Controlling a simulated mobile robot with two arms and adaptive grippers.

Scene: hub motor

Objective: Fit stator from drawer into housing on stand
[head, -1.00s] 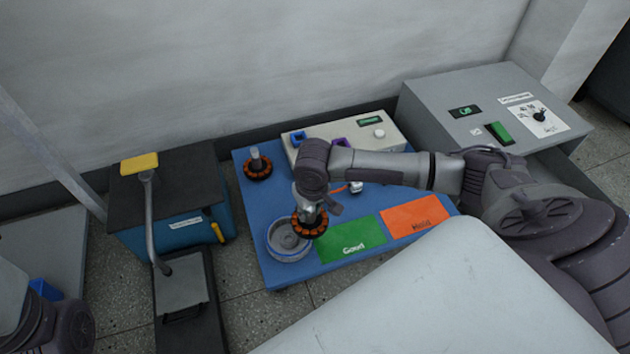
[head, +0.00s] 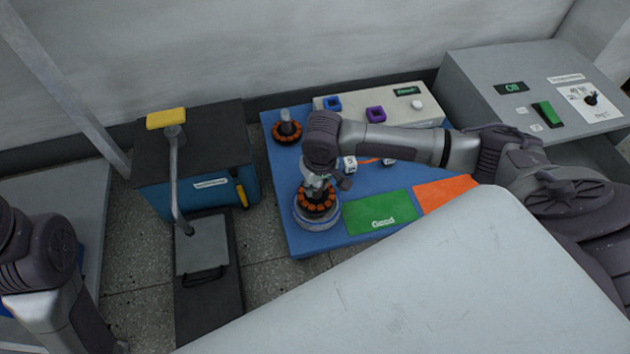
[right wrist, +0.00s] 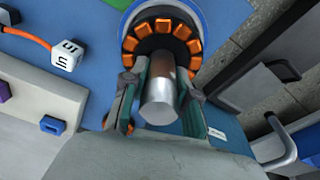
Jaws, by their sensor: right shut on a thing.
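The stator (head: 317,199), a black ring with orange coils, is held by my right gripper (head: 318,182) over the round grey housing (head: 318,222) at the front left of the blue table. In the right wrist view the gripper's fingers (right wrist: 155,95) flank a metal shaft (right wrist: 159,95) below the stator's coils (right wrist: 161,37). The housing rim (right wrist: 127,22) shows around the coils there. Whether the stator is seated in the housing or just above it I cannot tell. A second orange-coiled stator (head: 287,132) stands at the table's back left. My left gripper is not in view.
A green mat (head: 380,212) and an orange mat (head: 443,192) lie right of the housing. White marked cubes (head: 350,163) lie behind them. A panel with blue and purple sockets (head: 380,105) stands at the back. A black-topped blue box with a yellow-handled lever (head: 167,118) stands left.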

